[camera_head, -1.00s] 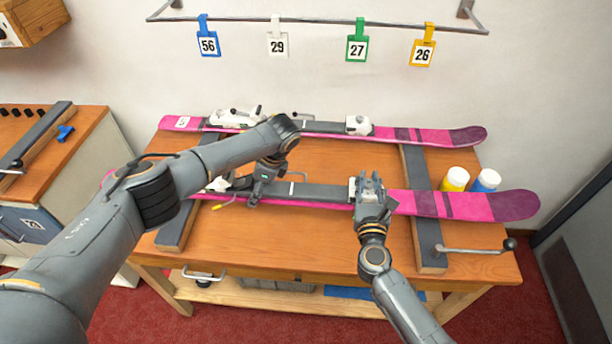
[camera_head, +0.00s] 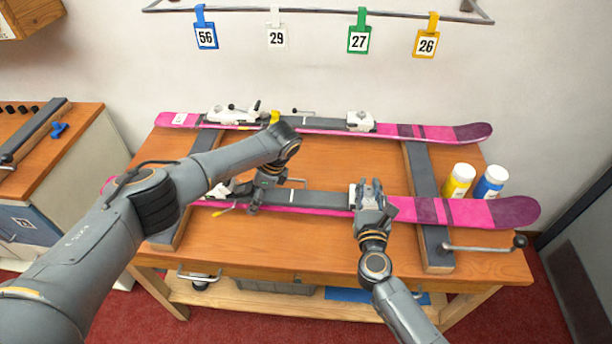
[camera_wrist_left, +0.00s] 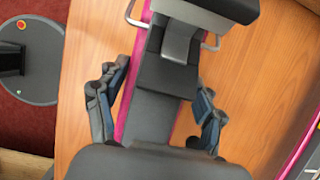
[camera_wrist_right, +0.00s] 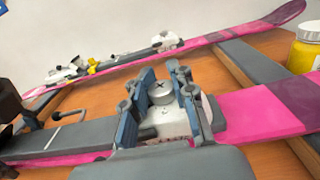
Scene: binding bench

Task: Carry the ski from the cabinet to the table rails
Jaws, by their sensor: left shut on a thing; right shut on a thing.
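A pink ski (camera_head: 424,211) with dark grey and purple parts and a white binding lies level across the near part of the table. My right gripper (camera_head: 370,187) is shut on it at the white binding piece; the wrist view shows the fingers (camera_wrist_right: 160,100) on both sides of this piece. My left gripper (camera_head: 258,204) is shut on the ski's dark middle, its fingers (camera_wrist_left: 155,110) on either side. My left arm hides part of the ski's left end. The ski crosses above the left rail (camera_head: 165,236) and right rail (camera_head: 434,240); I cannot tell whether it touches them.
A second pink ski (camera_head: 440,132) lies across the rails at the back of the table. A yellow bottle (camera_head: 459,181) and a blue bottle (camera_head: 490,183) stand at the right edge. A crank handle (camera_head: 490,248) sticks out at the front right. The cabinet (camera_head: 70,165) stands at the left.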

